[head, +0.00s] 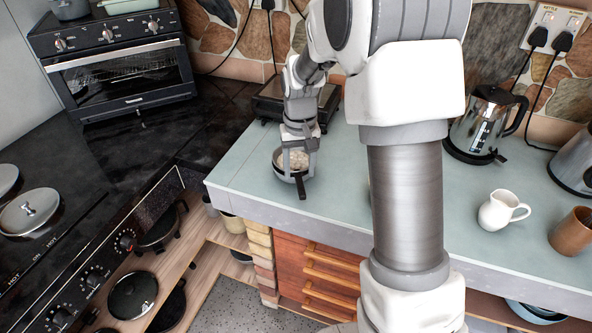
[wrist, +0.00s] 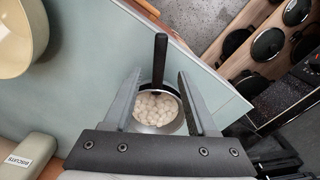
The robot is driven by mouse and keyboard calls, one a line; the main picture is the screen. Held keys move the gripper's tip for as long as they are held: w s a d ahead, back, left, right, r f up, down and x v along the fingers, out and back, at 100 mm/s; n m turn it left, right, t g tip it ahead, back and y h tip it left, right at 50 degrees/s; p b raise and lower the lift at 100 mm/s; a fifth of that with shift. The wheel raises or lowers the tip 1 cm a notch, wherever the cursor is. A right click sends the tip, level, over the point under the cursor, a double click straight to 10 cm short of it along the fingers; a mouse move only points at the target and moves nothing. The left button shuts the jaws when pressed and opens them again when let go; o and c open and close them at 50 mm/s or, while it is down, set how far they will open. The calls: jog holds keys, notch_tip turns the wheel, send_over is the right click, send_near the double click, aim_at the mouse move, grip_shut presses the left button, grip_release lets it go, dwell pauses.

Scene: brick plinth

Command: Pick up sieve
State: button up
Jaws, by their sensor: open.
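The sieve is a small round metal bowl with a dark handle and several pale round pieces in it. In the head view the sieve (head: 301,190) is on the pale green counter near its front left corner, handle toward the front edge. My gripper (head: 297,163) is over it, pointing down, partly hiding the bowl. In the wrist view my gripper (wrist: 158,80) is open and empty. Its fingers are on either side of the sieve (wrist: 160,62), with the handle between the fingertips. I cannot tell whether they touch it.
A dark appliance (head: 270,104) stands behind my gripper. A kettle (head: 478,128), white jug (head: 499,211) and brown mug (head: 568,233) are on the right. The wrist view shows a cream bowl (wrist: 22,38) and a biscuit container (wrist: 28,150). The counter's front edge (wrist: 215,75) is close.

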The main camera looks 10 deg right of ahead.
aim_at(300, 182)
notch_tip(300, 182, down, 5)
jog(key=shift+f, duration=0.15)
grip_shut()
dwell(0.4)
dwell(1.1)
